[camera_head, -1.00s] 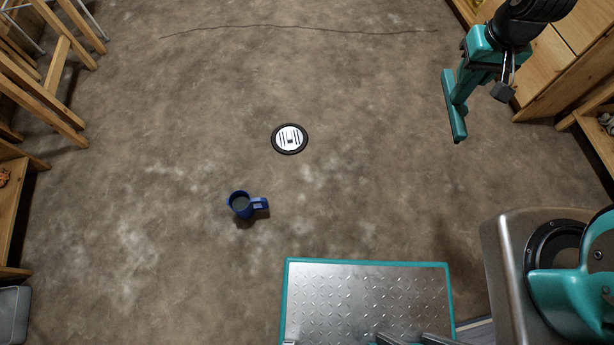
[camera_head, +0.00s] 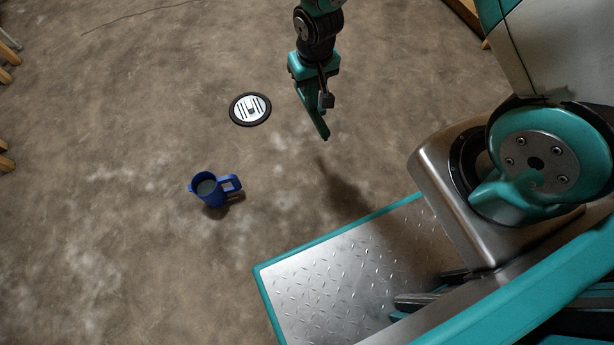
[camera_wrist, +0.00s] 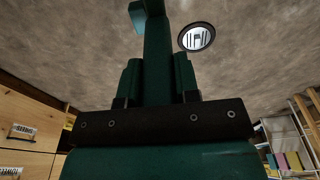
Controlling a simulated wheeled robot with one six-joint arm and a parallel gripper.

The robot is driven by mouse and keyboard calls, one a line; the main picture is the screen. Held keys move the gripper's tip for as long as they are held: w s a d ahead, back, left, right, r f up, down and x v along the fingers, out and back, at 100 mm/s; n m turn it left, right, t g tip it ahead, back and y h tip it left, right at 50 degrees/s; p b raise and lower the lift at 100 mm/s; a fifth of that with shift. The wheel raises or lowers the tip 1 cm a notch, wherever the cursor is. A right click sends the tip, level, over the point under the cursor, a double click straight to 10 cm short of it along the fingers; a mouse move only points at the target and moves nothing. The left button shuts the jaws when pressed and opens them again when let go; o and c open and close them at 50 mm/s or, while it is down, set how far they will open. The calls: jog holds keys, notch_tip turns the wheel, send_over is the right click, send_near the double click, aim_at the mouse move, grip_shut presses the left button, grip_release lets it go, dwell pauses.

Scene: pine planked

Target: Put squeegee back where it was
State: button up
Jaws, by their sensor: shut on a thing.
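My gripper (camera_head: 313,70) is in the upper middle of the head view, above the floor, and points down. It is shut on the squeegee (camera_head: 316,118), a slim teal piece hanging below it. In the wrist view the squeegee (camera_wrist: 157,50) runs out from between the two dark teal fingers of my gripper (camera_wrist: 158,80), and its far end bends to the left near the top edge. The fingers hide the held part of the squeegee. The place where it was before cannot be told from these frames.
A blue mug (camera_head: 209,190) with a handle stands on the floor, left of my gripper. A round black-and-white disc (camera_head: 250,109) lies behind it. In the wrist view, wooden drawers (camera_wrist: 28,125) stand at left and a shelf (camera_wrist: 292,140) with coloured items at right. The left floor is open.

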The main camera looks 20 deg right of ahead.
notch_tip(320, 180, down, 29)
jog(key=s+a+b, duration=0.1)
jog(key=a+b, duration=0.1)
jog(key=b, duration=1.3)
jog(key=shift+a+f, duration=0.2)
jog(key=shift+a, duration=0.05)
jog(key=o, duration=0.4)
jog(key=shift+f, duration=0.15)
jog(key=o, duration=0.4)
jog(key=shift+o, duration=0.2)
